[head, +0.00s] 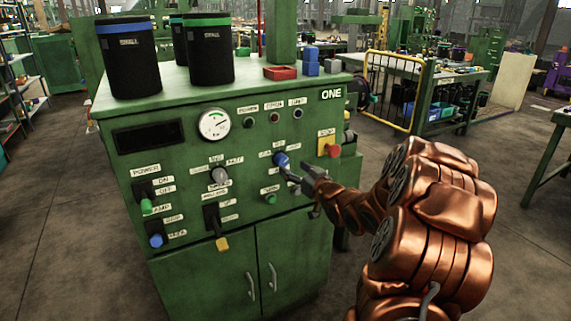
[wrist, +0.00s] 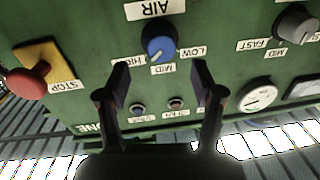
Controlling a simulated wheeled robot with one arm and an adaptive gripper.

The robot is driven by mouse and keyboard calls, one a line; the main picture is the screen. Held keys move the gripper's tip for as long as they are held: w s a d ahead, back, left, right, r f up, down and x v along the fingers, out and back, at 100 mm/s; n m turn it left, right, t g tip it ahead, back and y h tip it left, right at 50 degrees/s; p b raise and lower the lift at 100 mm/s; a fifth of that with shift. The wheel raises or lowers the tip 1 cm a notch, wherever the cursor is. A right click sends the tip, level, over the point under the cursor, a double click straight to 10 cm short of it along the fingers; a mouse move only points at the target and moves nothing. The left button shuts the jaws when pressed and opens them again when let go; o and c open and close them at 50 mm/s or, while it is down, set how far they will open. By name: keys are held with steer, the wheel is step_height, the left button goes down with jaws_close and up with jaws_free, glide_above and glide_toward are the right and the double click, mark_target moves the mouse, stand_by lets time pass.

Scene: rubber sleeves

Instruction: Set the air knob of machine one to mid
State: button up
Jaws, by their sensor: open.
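Machine one is the green cabinet (head: 215,255) with a "ONE" plate at its top right. Its air knob (head: 281,159) is blue and sits on the right half of the front panel. In the wrist view, which is upside down, the blue air knob (wrist: 160,47) has the AIR label above it and the HIGH, MID and LOW labels around its lower side. My gripper (head: 296,178) is close in front of the knob. In the wrist view my gripper (wrist: 160,82) is open, its fingers apart and not touching the knob.
A red stop button (head: 333,150) on a yellow plate is right of the knob. A grey knob (head: 219,175) and a yellow-tipped lever (head: 221,243) are to its left. Black canisters (head: 130,60) and a red tray (head: 280,72) stand on top. Floor is clear at left.

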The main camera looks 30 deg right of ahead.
mark_target(285, 162)
steer(key=shift+w, duration=2.7)
steer(key=shift+f, duration=0.1)
steer(key=c, duration=1.2)
